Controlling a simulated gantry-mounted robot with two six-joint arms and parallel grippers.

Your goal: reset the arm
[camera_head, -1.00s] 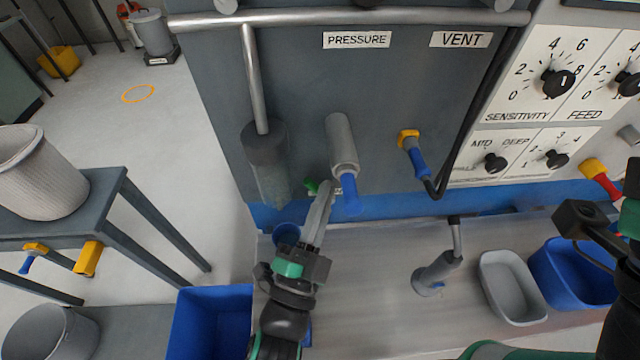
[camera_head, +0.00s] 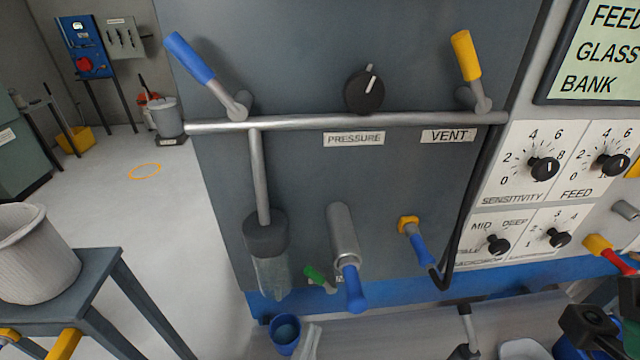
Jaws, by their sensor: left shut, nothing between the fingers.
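My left gripper (camera_head: 311,332) shows only as pale fingertips at the bottom edge, shut and empty, just right of a small blue cup (camera_head: 285,334). The rest of it is out of frame. It is below and apart from a grey cylinder with a blue handle (camera_head: 352,287) on the dark panel. Part of my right gripper (camera_head: 588,326) shows black at the lower right, and its jaws cannot be made out.
A pipe (camera_head: 350,121) crosses the panel, with a blue lever (camera_head: 190,58) and a yellow lever (camera_head: 466,55) on it. A black knob (camera_head: 364,91), a green handle (camera_head: 315,273) and a blue-handled valve (camera_head: 421,248) are on the panel. A side table with a ribbed bin (camera_head: 35,252) stands left.

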